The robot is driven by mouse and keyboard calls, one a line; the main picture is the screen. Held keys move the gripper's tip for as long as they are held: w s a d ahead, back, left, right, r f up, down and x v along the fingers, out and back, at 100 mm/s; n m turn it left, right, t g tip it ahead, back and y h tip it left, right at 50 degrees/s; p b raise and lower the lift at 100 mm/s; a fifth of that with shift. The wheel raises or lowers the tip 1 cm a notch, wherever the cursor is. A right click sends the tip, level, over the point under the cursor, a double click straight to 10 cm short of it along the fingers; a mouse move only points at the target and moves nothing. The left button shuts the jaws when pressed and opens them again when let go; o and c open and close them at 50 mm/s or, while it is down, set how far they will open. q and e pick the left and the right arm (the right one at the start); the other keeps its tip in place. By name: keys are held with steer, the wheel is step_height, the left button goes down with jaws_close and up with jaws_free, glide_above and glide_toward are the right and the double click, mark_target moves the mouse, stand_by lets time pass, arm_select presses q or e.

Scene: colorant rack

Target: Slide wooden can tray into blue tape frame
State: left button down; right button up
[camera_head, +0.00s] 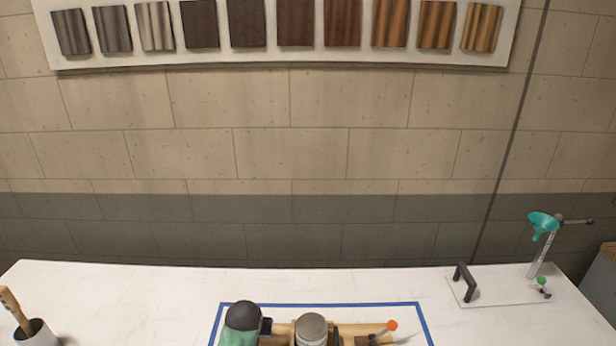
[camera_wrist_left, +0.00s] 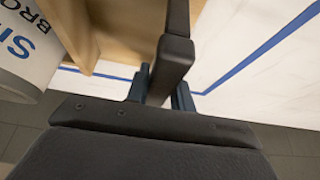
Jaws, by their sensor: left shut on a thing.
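The wooden can tray (camera_head: 284,328) is at the bottom edge of the head view, mostly cut off, with a grey-lidded can (camera_head: 312,328) in it. The blue tape frame (camera_head: 330,304) shows its back and side lines around the visible part of the tray; its front is out of view. My left gripper (camera_head: 266,326) is shut on the tray near its left end. In the left wrist view, the dark fingers (camera_wrist_left: 168,65) are beside the wooden wall (camera_wrist_left: 115,25), with white table and blue tape (camera_wrist_left: 265,48) beyond. The right gripper is not in view.
A cup with a brush (camera_head: 35,333) stands at left. The table behind the frame is clear.

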arm_select(q)
steer(key=c, duration=1.1)
jaws_free()
steer(key=shift+f, duration=0.1)
